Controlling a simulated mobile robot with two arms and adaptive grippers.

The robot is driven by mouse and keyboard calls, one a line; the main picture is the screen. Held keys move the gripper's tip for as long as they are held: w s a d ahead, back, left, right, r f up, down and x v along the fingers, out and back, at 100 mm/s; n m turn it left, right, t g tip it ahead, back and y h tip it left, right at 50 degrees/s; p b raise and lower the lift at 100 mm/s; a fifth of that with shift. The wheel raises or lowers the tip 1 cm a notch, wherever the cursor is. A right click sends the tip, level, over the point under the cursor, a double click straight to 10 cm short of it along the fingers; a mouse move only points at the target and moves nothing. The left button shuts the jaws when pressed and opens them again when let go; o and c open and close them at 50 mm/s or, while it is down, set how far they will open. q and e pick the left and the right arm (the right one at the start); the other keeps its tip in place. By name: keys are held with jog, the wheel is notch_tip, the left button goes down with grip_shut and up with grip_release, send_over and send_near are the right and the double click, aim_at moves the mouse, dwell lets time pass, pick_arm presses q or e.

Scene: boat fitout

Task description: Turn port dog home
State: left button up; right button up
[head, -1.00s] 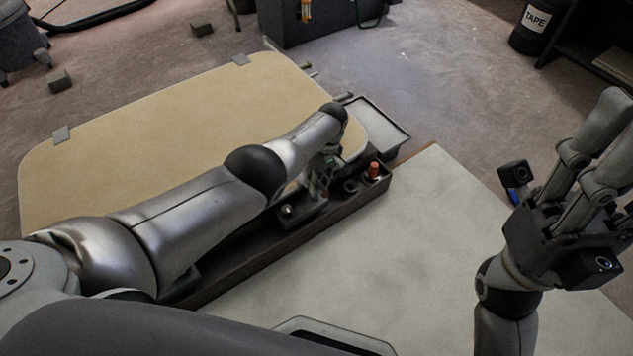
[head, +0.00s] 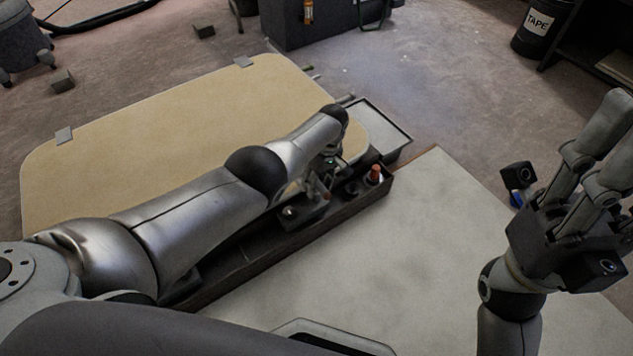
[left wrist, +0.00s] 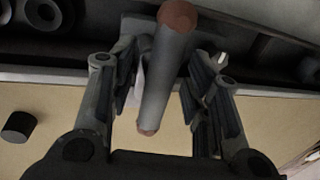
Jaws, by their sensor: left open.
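A grey rod-like handle with a reddish-brown end (left wrist: 165,75), which looks like the dog, shows in the left wrist view. It runs lengthwise between the two fingers of my left gripper (left wrist: 165,100). The fingers stand apart on either side of it, and I cannot tell if either touches it. In the head view my left gripper (head: 322,182) is small and partly hidden by its arm, at the dark rail beside the tan panel (head: 150,130). My right gripper (head: 612,130) is raised at the right edge, away from the rail, with its fingertips partly cut off.
The dark tray-like rail (head: 270,238) holds a red-capped piece (head: 375,173) near its right end. A shallow grey tray (head: 380,128) lies beyond it. The pale surface (head: 400,255) in front is clear. A black TAPE bin (head: 538,28) stands at the back right.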

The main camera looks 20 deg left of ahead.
pick_arm(q)
jog(key=shift+r, duration=0.1)
jog(key=shift+w+d+r, duration=0.2)
jog(key=shift+r, duration=0.6)
notch_tip(320, 180, up, 10)
jog(key=w+d, duration=0.1)
jog(key=shift+w, duration=0.2)
